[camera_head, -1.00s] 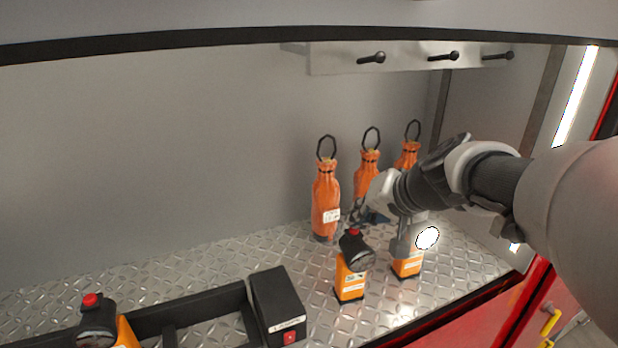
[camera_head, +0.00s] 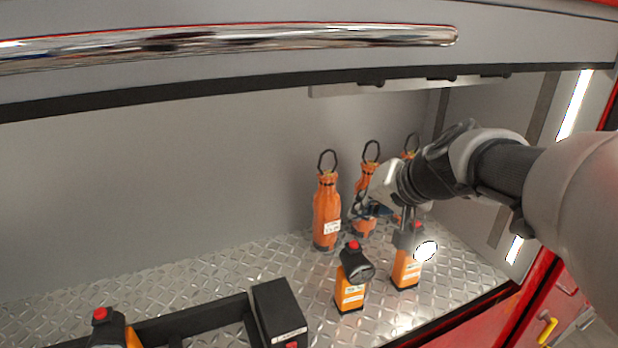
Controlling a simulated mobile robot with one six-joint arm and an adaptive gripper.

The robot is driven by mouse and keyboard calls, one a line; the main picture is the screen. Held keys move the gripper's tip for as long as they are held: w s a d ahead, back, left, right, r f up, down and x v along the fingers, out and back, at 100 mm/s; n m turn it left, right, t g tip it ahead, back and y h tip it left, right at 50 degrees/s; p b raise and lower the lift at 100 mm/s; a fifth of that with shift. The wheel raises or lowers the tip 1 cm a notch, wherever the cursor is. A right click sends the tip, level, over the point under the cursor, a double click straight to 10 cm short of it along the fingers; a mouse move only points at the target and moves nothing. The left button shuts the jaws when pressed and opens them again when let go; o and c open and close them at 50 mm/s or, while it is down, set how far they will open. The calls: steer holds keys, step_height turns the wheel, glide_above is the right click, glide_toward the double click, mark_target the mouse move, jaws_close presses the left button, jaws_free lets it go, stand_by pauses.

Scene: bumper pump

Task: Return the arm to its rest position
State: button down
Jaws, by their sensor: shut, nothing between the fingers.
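My arm reaches in from the right over the compartment floor. My gripper (camera_head: 372,207) is shut and empty, pointing left and partly hidden behind the wrist. It shows in front of the middle orange bottle-shaped item (camera_head: 366,180), which has a black ring on top. I cannot tell whether it touches that item. Two orange-and-black pumps stand below it in the picture, one with a red knob (camera_head: 352,278) and one under my wrist (camera_head: 406,268).
Another ringed orange item (camera_head: 327,212) stands to the left, and a third is mostly behind my arm. A black box (camera_head: 279,314) and a pump (camera_head: 105,328) are at the lower left. A chrome bar (camera_head: 230,42) crosses the top.

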steer(key=shift+r, duration=0.65)
steer(key=shift+f, duration=0.1)
steer(key=s+f+n+g+h+b, duration=0.3)
steer(key=s+f+b, duration=1.6)
steer(key=s+f, duration=0.9)
steer(key=shift+a+f+n+g+h, duration=0.4)
steer(key=shift+f+n, duration=0.2)
steer(key=shift+f, duration=0.05)
